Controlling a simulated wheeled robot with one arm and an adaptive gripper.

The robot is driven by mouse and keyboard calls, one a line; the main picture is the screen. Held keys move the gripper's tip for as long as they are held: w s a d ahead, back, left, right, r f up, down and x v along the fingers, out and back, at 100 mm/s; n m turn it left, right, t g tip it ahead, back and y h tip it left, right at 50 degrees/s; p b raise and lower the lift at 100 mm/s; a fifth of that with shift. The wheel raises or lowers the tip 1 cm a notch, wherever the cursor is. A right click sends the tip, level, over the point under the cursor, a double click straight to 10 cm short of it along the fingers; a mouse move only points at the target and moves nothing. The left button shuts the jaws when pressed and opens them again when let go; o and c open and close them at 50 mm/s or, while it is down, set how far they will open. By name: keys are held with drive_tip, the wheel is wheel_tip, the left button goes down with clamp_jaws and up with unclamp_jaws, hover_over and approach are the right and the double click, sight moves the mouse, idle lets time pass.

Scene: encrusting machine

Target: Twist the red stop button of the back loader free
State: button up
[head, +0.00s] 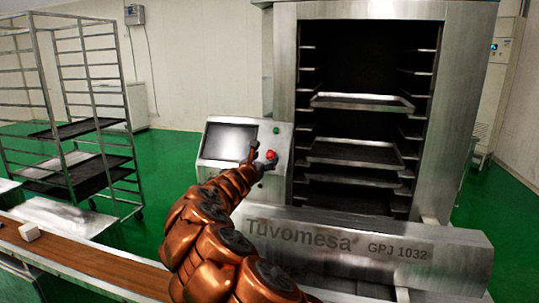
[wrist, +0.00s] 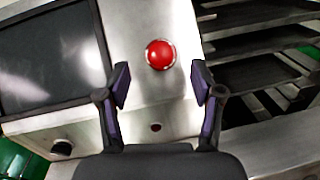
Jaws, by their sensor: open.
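The red stop button (head: 271,154) sits on the slanted metal control panel (head: 284,143) of the back loader, right of its dark screen (head: 230,141). In the wrist view the red button (wrist: 160,54) is round and shows whole, just beyond my fingertips and centred between them. My gripper (wrist: 160,84) is open, with one finger left and one right of the button's line, and nothing between them. In the head view my gripper (head: 262,156) is at the panel, close around the button.
A green button (head: 276,130) is above the red one. A dark round hole (wrist: 156,127) is below it. The tall loader cabinet (head: 284,60) with trays stands to the right.

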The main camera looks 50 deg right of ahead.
sight(269, 155)
drive_tip(key=shift+p+x, duration=0.7)
drive_tip(key=shift+x, duration=1.45)
drive_tip(key=c, duration=1.2)
drive_tip(key=shift+o, duration=0.2)
drive_tip(key=shift+m+g, duration=0.3)
drive_tip(key=shift+m, duration=0.1)
drive_tip(key=shift+w+a+m+g+p, duration=0.1)
drive_tip(key=shift+w+m+g+p, duration=0.15)
drive_tip(key=shift+m+g, duration=0.65)
drive_tip(key=shift+s+r+m+g+y, duration=0.15)
drive_tip(key=shift+m+g, duration=0.5)
drive_tip(key=shift+m, duration=0.65)
drive_tip(key=shift+w+f+m+g+y, duration=0.1)
drive_tip(key=shift+m+g, duration=0.6)
drive_tip(key=shift+m, duration=0.6)
drive_tip(key=shift+s+r+m+g+y, duration=0.15)
drive_tip(key=shift+m+g, duration=0.5)
drive_tip(key=shift+m, duration=0.65)
drive_tip(key=shift+w+f, duration=0.1)
